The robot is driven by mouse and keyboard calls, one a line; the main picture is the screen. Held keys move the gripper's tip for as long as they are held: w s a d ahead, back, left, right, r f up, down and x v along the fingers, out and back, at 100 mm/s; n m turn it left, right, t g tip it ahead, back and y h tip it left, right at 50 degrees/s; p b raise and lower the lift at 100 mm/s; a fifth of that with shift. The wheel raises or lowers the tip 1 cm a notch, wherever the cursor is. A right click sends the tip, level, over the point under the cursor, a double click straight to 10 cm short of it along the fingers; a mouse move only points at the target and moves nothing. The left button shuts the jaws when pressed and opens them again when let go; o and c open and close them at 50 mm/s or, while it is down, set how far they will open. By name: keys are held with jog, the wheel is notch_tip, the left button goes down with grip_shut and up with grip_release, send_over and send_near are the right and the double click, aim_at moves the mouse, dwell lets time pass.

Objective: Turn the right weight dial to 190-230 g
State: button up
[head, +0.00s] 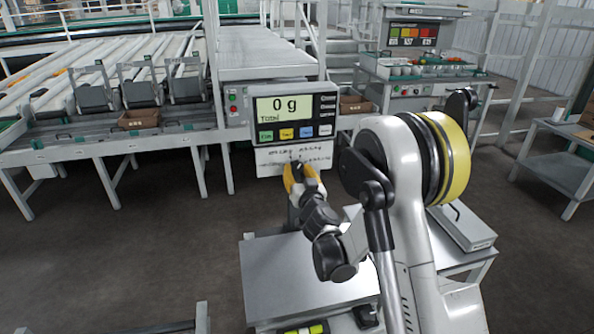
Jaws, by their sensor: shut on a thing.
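The scale display (291,116) reads "0 g" with "Total" below it. A white label panel (265,158) hangs under the display, with small print too blurred to read. My gripper (299,168), with yellow fingers, is up against the lower middle of this panel, slightly right of its centre. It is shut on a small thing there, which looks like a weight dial. The fingers hide most of the dial, so I cannot read its setting or tell for sure which dial it is.
A bare steel table (290,275) stands below my arm. A roller conveyor (115,75) with grey bins fills the left. A sorting station (415,75) with a coloured screen stands back right, and a side table (560,160) is at far right. Dark floor is clear at left.

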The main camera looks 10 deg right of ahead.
jog(key=shift+n, duration=0.3)
jog(key=n, duration=0.9)
jog(key=shift+n, duration=0.4)
jog(key=n, duration=0.4)
jog(key=shift+r, duration=0.1)
jog(key=shift+d+n, duration=0.1)
jog(key=shift+n, duration=2.7)
jog(key=o, duration=1.2)
